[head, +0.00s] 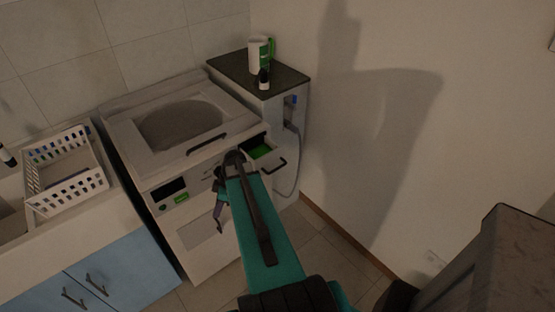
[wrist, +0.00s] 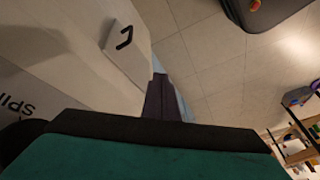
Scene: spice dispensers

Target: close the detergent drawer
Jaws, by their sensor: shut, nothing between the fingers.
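The detergent drawer (head: 262,156) is pulled out from the upper right front of the white washing machine (head: 150,150). It has green inside and a dark handle on its front. In the wrist view, a white drawer-like block with a black handle (wrist: 124,38), apparently this drawer, shows at the upper left. My gripper (head: 218,220) is in front of the machine, left of and below the drawer, apart from its handle. Its dark purple fingers (wrist: 164,100) are shut and empty. My teal arm partly hides the machine front beside the drawer.
A narrow cabinet (head: 238,69) right of the machine carries a white and green mug (head: 259,54) and a small dark bottle (head: 264,79). A white basket (head: 66,178) sits on the left counter. A hose hangs near the right wall. The floor before the machine shows free tiles.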

